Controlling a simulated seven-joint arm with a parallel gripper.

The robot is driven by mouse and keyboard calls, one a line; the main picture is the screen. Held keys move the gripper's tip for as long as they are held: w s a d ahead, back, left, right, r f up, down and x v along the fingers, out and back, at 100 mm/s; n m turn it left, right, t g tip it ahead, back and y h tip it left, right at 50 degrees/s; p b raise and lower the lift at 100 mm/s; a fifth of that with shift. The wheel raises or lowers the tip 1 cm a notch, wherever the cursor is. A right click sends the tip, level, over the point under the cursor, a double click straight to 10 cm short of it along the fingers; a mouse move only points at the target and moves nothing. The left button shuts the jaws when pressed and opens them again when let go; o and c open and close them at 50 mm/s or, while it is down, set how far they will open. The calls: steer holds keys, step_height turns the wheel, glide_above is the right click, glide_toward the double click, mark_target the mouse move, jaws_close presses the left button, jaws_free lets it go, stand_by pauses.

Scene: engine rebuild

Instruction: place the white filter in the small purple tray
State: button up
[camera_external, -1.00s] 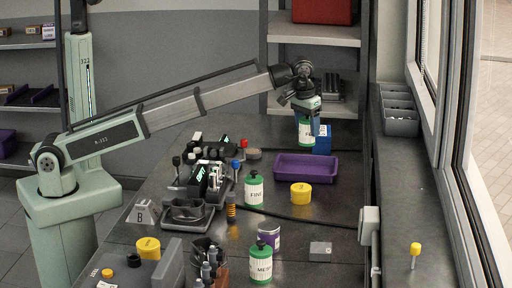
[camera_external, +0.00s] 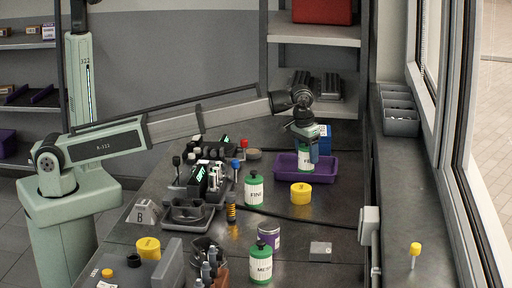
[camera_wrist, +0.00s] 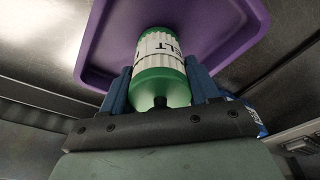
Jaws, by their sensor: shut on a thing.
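The white filter (camera_wrist: 158,50), a white and green canister with dark lettering, is between the blue fingers of my gripper (camera_wrist: 160,88) in the wrist view. In the external view the filter (camera_external: 305,158) hangs upright under my gripper (camera_external: 306,150), which is shut on it. The purple tray (camera_external: 328,179) lies on the bench, and the filter is over or within its left part. In the wrist view the tray (camera_wrist: 225,45) spreads behind the filter. I cannot tell whether the filter touches the tray floor.
A blue box (camera_external: 324,138) stands behind the tray. A yellow canister (camera_external: 301,193) is just in front of it. Two green and white canisters (camera_external: 254,190) (camera_external: 261,264) stand nearer on the bench. Dark engine parts (camera_external: 188,211) lie to the left.

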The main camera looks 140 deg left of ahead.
mark_target(303, 147)
steer(key=shift+f, duration=0.3)
steer(key=shift+f, duration=0.1)
steer(key=o, duration=1.1)
steer(key=shift+o, duration=0.2)
steer(key=r, duration=0.4)
steer(key=d+r, duration=0.1)
steer(key=r, duration=0.7)
steer(key=shift+d, duration=0.4)
